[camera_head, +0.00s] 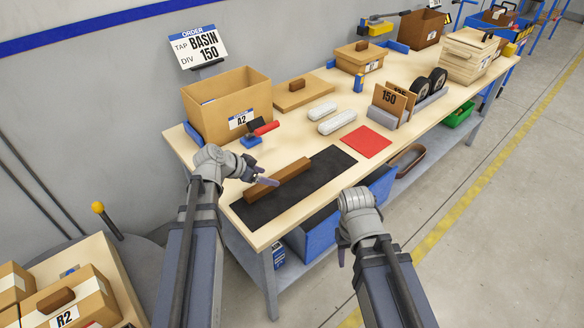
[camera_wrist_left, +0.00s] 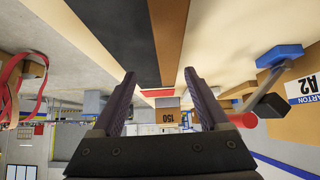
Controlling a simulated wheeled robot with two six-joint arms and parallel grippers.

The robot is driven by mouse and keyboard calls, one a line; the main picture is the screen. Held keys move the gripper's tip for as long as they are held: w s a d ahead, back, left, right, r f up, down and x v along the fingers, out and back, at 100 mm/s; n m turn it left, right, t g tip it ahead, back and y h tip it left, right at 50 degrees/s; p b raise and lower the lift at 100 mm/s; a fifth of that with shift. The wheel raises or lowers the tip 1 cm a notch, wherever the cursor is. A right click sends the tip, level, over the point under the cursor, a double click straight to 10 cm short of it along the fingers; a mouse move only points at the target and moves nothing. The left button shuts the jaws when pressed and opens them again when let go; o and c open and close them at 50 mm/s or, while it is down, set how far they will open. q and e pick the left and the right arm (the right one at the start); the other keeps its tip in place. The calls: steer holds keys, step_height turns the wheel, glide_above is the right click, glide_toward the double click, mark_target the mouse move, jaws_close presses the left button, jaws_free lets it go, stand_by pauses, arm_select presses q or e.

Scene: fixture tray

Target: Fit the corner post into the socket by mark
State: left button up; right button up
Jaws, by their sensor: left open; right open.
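No corner post or marked socket can be made out for certain. A long brown bar (camera_head: 280,185) lies on a black mat (camera_head: 325,172) near the table's front left; the bar (camera_wrist_left: 168,40) also shows in the left wrist view. My left gripper (camera_head: 262,177) is open and empty, close to the bar's left part; its two fingers (camera_wrist_left: 160,98) are apart in the wrist view. Whether it touches the bar cannot be told. My right gripper (camera_head: 343,252) is open and empty, off the table's front edge.
White pieces (camera_head: 337,122), a red square (camera_head: 366,141) and brown dividers (camera_head: 388,105) lie rightward. An order sign (camera_head: 200,48) reads BASIN 150. Bare tabletop (camera_head: 300,145) lies behind the mat.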

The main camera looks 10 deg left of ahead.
mark_target(278, 176)
arm_select(q)
steer(key=shift+w+a, duration=0.25)
steer(key=shift+w, duration=0.3)
steer(key=shift+w+d+f+b, duration=0.15)
steer(key=shift+d+f+b, duration=0.15)
steer(key=shift+b, duration=0.2)
steer(key=shift+b+x, duration=0.55)
steer(key=shift+x, duration=0.3)
steer(key=shift+w+a, duration=0.1)
steer(key=b+x, duration=0.3)
steer(key=x, duration=0.2)
steer(key=shift+w+a, duration=0.15)
steer(key=shift+w, duration=0.05)
steer(key=shift+r, duration=0.15)
steer(key=shift+c, duration=0.2)
jaws_close()
